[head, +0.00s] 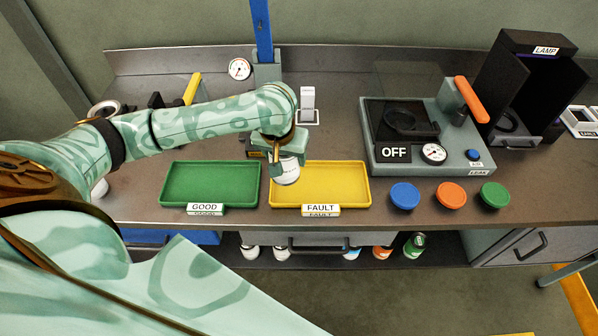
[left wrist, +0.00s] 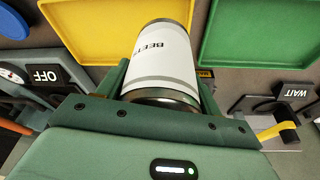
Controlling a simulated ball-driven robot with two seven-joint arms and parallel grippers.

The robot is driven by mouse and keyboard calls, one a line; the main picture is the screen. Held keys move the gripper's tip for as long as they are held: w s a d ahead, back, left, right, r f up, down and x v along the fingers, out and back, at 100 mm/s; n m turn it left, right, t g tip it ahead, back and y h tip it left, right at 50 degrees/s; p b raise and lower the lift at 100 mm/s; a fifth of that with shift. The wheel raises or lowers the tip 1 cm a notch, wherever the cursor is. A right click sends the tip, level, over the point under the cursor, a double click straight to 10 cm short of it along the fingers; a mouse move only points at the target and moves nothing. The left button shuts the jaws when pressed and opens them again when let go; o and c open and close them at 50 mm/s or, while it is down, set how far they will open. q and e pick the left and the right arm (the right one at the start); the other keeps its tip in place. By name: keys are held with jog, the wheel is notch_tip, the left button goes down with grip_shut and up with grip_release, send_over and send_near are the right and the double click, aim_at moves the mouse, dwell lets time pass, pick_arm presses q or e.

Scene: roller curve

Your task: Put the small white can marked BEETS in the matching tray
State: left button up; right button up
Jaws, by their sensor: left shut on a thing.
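My left gripper (head: 279,154) is shut on a small white can (head: 288,170) over the left part of the yellow FAULT tray (head: 345,184). The can (left wrist: 162,55) lies between my left fingers in the left wrist view, with its BEETS print partly readable. Whether the can touches the tray is hard to tell. The green GOOD tray (head: 210,184) is just left of the yellow one, and both look empty otherwise. In the wrist view the yellow tray (left wrist: 95,30) is on the left and the green tray (left wrist: 250,40) on the right. My right gripper is not in view.
A grey tester (head: 440,160) marked OFF and LEAK, with an orange lever, stands right of the trays. Blue, orange and green round buttons (head: 451,195) line the front edge. A black LAMP box (head: 525,85) is at the right. Several cans stand on a shelf below.

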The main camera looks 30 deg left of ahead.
pick_arm(q)
jog(key=w+f, duration=0.1)
jog(key=w+f+b, duration=0.1)
jog(key=f, duration=0.1)
jog(key=w+f, duration=0.1)
jog(key=shift+d+f+b, duration=0.2)
jog(key=shift+b, duration=0.1)
jog(key=b+x, duration=0.2)
jog(key=x, duration=0.2)
jog(key=shift+s+d, duration=0.15)
jog(key=shift+d, duration=0.05)
jog(key=shift+r, duration=0.1)
jog(key=o, duration=1.3)
jog(key=shift+c, duration=0.2)
jog(key=p+v, duration=0.5)
jog(key=v, duration=0.6)
jog(key=shift+p, duration=0.3)
jog(key=shift+s+d+r, duration=0.1)
jog(key=shift+s+r, duration=0.15)
jog(key=shift+r, duration=0.25)
